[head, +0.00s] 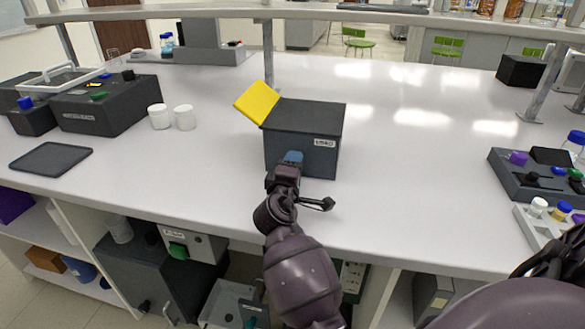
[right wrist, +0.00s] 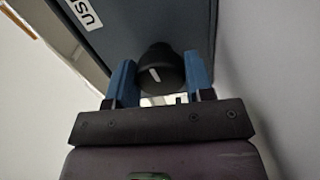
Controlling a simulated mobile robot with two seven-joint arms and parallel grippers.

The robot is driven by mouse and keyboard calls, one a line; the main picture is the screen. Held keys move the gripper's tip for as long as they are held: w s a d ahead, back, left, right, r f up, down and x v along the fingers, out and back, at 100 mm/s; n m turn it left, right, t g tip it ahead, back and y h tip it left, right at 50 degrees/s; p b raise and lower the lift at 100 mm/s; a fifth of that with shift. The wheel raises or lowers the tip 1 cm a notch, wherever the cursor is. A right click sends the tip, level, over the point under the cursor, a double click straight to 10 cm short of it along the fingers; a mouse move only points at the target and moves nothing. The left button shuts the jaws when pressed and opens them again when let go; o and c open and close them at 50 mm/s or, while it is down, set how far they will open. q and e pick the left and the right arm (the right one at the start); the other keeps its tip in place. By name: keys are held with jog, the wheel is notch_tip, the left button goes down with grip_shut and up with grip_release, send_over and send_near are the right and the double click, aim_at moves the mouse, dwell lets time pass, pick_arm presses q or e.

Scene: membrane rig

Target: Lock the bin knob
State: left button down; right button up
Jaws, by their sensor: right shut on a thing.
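The bin (head: 305,135) is a dark grey box on the white bench, with a small white label on its front. A yellow flap (head: 257,102) sticks up and out from its top left edge. The black knob (right wrist: 161,70) with a white mark is on the bin's front face in the right wrist view. My right gripper (right wrist: 160,85) has its blue fingers on either side of the knob and is shut on it. In the head view the right gripper (head: 291,160) is at the bin's front and hides the knob. My left gripper is not in view.
Two white jars (head: 172,117) and a dark machine (head: 105,105) stand to the left, with a dark flat pad (head: 51,158) in front. A grey rack with coloured caps (head: 540,180) is at the right. The bench between bin and rack is clear.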

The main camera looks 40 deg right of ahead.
jog(key=shift+f, duration=0.1)
jog(key=o, duration=0.9)
jog(key=shift+o, duration=0.2)
jog(key=shift+s+a, duration=0.1)
